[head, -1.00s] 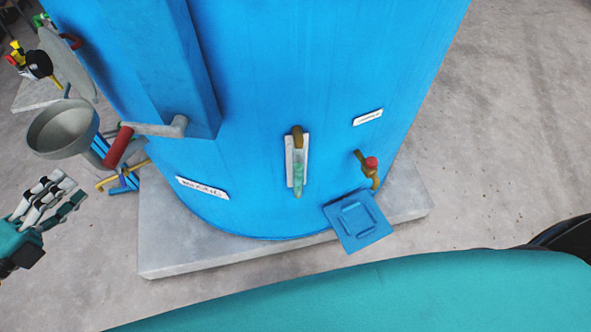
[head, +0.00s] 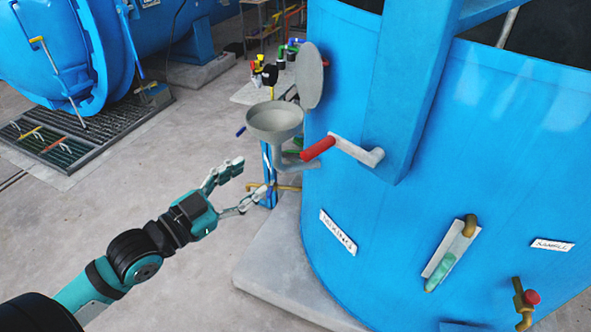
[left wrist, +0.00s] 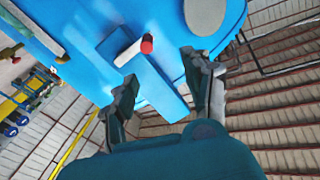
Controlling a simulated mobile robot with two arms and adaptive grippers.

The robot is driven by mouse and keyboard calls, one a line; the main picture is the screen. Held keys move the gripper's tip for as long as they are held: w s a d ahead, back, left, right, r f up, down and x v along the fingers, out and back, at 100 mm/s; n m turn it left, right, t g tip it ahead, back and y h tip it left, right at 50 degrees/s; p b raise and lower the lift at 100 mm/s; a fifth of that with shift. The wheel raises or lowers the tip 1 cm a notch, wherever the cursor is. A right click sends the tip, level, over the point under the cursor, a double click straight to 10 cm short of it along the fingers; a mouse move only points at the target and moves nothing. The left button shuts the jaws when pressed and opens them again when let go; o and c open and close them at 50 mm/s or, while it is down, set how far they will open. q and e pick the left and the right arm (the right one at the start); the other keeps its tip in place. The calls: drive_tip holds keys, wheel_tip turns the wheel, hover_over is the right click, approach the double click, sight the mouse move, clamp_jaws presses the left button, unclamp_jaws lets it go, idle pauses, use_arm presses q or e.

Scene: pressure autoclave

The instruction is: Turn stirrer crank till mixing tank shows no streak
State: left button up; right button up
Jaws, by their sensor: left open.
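The stirrer crank (head: 347,150) sticks out of a blue housing on the mixing tank. Its grey arm ends in a red handle (head: 318,148) pointing left. The large blue mixing tank (head: 420,190) fills the right side of the head view. A sight glass (head: 452,254) with green in its lower part is on its front; I cannot make out a streak. My left gripper (head: 240,186) is open and empty, left of and below the red handle, apart from it. In the left wrist view the red handle (left wrist: 146,44) shows beyond the open fingers (left wrist: 165,85). My right gripper is not in view.
A grey funnel (head: 275,120) with a raised round lid (head: 309,75) stands just left of the crank. A concrete plinth (head: 285,270) is under the tank. A brass valve with a red knob (head: 532,297) is at lower right.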

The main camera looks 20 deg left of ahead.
use_arm(q)
drive_tip(key=d, duration=0.1)
drive_tip(key=n+p, duration=0.1)
drive_tip(key=p, duration=0.3)
approach(316, 149)
drive_tip(key=shift+g+h, duration=0.3)
drive_tip(key=x, duration=0.2)
drive_tip(key=a+x, duration=0.1)
drive_tip(key=x, duration=0.2)
drive_tip(key=shift+w+f, duration=0.1)
drive_tip(key=shift+w, duration=0.2)
drive_tip(key=x, duration=0.5)
drive_tip(key=shift+w+f+p, duration=0.1)
drive_tip(key=shift+f+p, duration=0.1)
drive_tip(key=shift+p, duration=0.15)
drive_tip(key=shift+w+d, duration=0.15)
drive_tip(key=shift+w, duration=0.15)
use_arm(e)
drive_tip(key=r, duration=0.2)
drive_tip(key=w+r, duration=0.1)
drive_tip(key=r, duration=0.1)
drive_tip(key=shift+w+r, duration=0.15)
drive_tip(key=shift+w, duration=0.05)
use_arm(q)
clamp_jaws()
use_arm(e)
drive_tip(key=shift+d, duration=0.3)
